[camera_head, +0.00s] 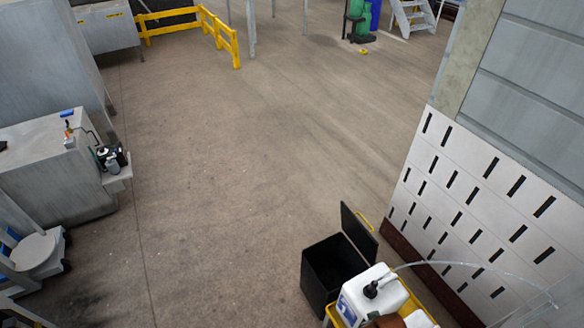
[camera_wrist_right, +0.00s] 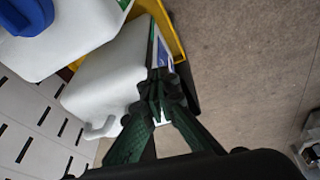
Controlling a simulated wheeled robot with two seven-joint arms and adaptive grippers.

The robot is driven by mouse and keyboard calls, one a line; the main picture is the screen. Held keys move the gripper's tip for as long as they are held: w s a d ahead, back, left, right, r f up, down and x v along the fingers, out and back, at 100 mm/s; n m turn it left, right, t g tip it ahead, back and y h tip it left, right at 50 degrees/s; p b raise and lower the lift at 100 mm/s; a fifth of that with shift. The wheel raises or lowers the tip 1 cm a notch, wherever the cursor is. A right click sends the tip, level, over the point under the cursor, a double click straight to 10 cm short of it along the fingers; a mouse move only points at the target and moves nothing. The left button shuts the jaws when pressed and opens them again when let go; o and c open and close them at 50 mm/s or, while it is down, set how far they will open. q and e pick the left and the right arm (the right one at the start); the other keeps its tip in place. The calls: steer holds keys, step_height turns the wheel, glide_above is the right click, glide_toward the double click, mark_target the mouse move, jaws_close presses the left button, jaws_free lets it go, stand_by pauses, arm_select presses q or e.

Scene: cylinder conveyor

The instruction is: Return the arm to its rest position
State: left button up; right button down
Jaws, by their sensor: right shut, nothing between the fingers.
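My right gripper (camera_wrist_right: 160,82) shows in the right wrist view. Its dark green fingers come together at the tips, with nothing held between them. Behind the fingertips in that view is a white jug (camera_wrist_right: 105,82), partly covered by them; I cannot tell whether they touch. A second white container with a blue cap (camera_wrist_right: 30,15) is at the top left. Neither gripper shows in the head view, and my left gripper is in neither view.
In the head view, a yellow cart (camera_head: 408,298) carries a white canister (camera_head: 362,300) at the bottom right. An open black bin (camera_head: 318,281) stands beside it. A slotted white panel (camera_head: 472,205) rises at right. A grey cabinet (camera_head: 55,185) stands left. The middle floor is clear.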

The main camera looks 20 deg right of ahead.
steer(key=s+a+f+g+b, duration=0.1)
steer(key=s+f, duration=0.2)
steer(key=f, duration=1)
steer(key=s+f+b, duration=0.1)
steer(key=s+f, duration=0.1)
steer(key=f, duration=1.1)
steer(key=s+f+n+g+b, duration=0.1)
steer(key=s+f+b, duration=0.1)
steer(key=s+f, duration=1.4)
steer(key=shift+s+f+y, duration=0.25)
steer(key=shift+s+y, duration=0.05)
steer(key=shift+s, duration=0.7)
